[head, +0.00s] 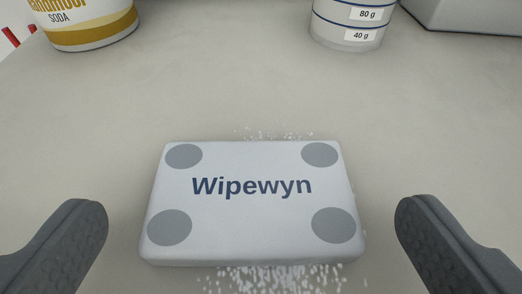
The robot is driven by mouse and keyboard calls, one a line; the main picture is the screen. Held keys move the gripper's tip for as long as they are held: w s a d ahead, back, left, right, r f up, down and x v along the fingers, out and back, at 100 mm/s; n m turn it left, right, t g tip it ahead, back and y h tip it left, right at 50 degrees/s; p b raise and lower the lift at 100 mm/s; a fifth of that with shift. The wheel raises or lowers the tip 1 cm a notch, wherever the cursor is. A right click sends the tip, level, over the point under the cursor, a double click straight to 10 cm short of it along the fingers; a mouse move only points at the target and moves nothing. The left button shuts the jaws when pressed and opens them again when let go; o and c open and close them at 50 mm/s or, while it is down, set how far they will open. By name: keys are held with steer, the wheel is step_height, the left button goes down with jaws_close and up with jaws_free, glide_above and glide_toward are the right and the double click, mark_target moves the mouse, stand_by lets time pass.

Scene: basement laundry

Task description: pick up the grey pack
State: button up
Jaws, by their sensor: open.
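The grey pack (252,212) is a flat, light grey block lettered "Wipewyn" with a darker grey disc near each corner. It lies flat on the pale surface in the lower middle of the head view. My gripper (252,232) is open, with one dark ribbed finger to the left of the pack and the other to the right. A gap shows between each finger and the pack, and nothing is held. How high the fingers are above the surface is hard to tell.
White grains (290,277) are scattered at the pack's near and far edges. A soda tub (86,22) stands at the back left, a measuring cup (347,24) at the back right, and a grey box (470,14) at the far right corner. The surface (215,95) behind the pack is mostly clear.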

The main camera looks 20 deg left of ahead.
mark_target(252, 197)
steer(key=shift+w+a+f, duration=0.15)
steer(key=shift+w+f, duration=0.3)
steer(key=shift+w, duration=0.1)
steer(key=shift+w+a, duration=0.2)
steer(key=shift+w, duration=0.3)
steer(key=shift+c, duration=0.3)
steer(key=c, duration=0.9)
steer(key=shift+c, duration=0.2)
